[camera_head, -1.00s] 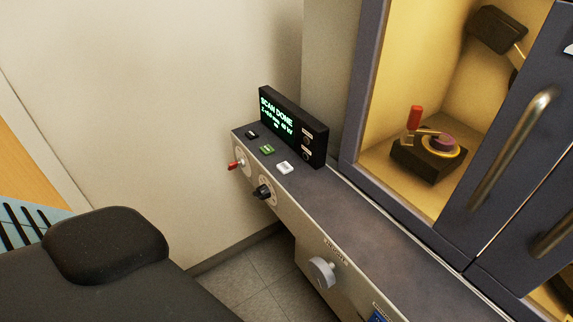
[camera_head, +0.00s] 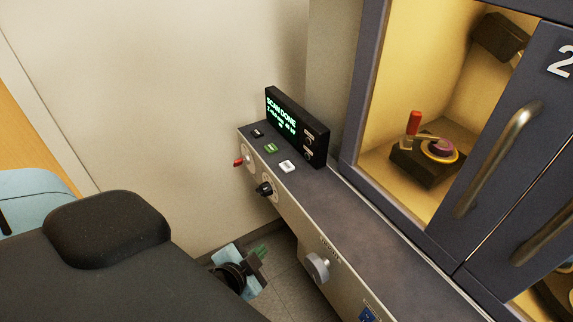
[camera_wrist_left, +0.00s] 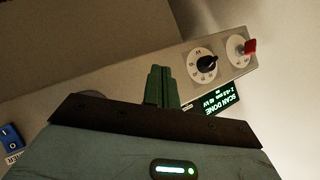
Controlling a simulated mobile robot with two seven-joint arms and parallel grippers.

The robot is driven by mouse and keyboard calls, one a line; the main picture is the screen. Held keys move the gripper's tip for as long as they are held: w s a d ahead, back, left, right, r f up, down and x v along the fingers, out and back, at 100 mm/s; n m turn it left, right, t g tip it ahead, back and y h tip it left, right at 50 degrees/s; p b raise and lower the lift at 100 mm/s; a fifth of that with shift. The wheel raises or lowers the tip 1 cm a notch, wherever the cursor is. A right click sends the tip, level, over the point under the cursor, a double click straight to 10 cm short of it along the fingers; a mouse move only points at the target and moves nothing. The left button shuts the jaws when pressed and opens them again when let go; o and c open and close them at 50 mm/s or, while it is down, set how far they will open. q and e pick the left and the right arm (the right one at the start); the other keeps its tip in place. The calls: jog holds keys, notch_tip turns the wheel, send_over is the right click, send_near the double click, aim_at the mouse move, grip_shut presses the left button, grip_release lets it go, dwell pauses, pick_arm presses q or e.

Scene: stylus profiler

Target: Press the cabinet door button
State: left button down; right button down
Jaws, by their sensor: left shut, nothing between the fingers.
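Three small push buttons sit on top of the console by the display: a black one (camera_head: 257,133), a green one (camera_head: 271,147) and a white one (camera_head: 287,166). Their labels are too small to read, so I cannot tell which is for the cabinet door. My left gripper (camera_head: 263,250) is low in front of the console, below and apart from the buttons. In the left wrist view its green fingers (camera_wrist_left: 161,86) are together and empty, with the console front beyond them. The cabinet door (camera_head: 500,160) has a long handle; left of it the lit interior shows. My right gripper is not in view.
The display (camera_head: 296,125) reads SCAN DONE. The console front carries a red-handled switch (camera_head: 239,162), a black knob (camera_head: 265,188), a grey knob (camera_head: 317,266) and a blue switch (camera_head: 368,314). A device with a red handle (camera_head: 414,123) stands inside the cabinet.

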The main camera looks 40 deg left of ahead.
pick_arm(q)
jog(key=w+d+r+m+t+h, duration=0.1)
jog(key=w+d+r+m+h, duration=0.3)
jog(key=w+r+m+h, duration=0.55)
jog(key=w+d+r+m+h, duration=0.4)
jog(key=w+r+m+h, duration=0.2)
jog(key=r+m, duration=0.65)
jog(key=w+a+m+g+y, duration=0.4)
jog(key=a+m+y, duration=0.3)
jog(key=a, duration=0.8)
jog(key=shift+a+f+m+g, duration=0.3)
jog(key=shift+f+g, duration=0.15)
jog(key=shift+g, duration=0.35)
jog(key=shift+f+y, duration=0.15)
jog(key=shift+y, duration=0.1)
